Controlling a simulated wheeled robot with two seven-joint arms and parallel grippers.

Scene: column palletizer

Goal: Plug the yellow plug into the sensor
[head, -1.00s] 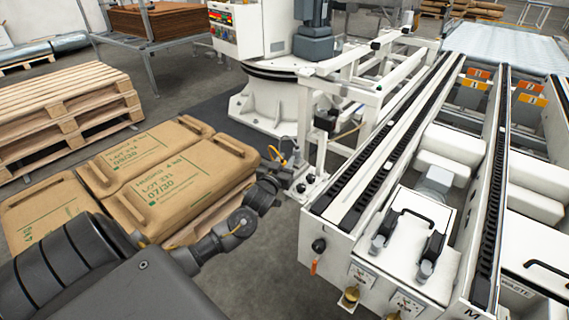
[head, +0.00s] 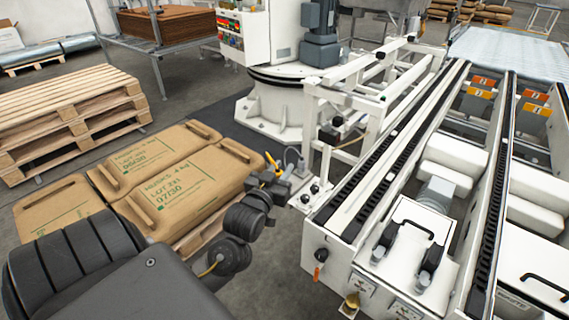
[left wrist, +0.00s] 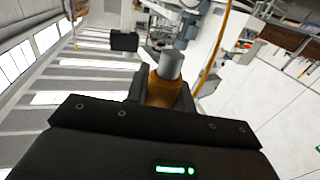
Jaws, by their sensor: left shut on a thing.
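My left gripper (head: 279,172) is beside the white machine frame, to the right of the sacks. It is shut on the yellow plug (head: 271,160), which shows small and partly hidden by the gripper. In the left wrist view the plug (left wrist: 164,90) has an orange-yellow body and a grey metal tip pointing away from the jaws. A dark block (head: 327,137) on the white frame may be the sensor; I cannot tell for sure. A dark box (left wrist: 124,41) beyond the plug tip also shows in the left wrist view, apart from it. My right gripper is not in view.
Sacks (head: 150,160) lie on a pallet left of my arm. A white bracket with small knobs (head: 312,193) stands close right of the gripper. The conveyor (head: 400,150) fills the right. A yellow cable (left wrist: 215,45) hangs in the left wrist view.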

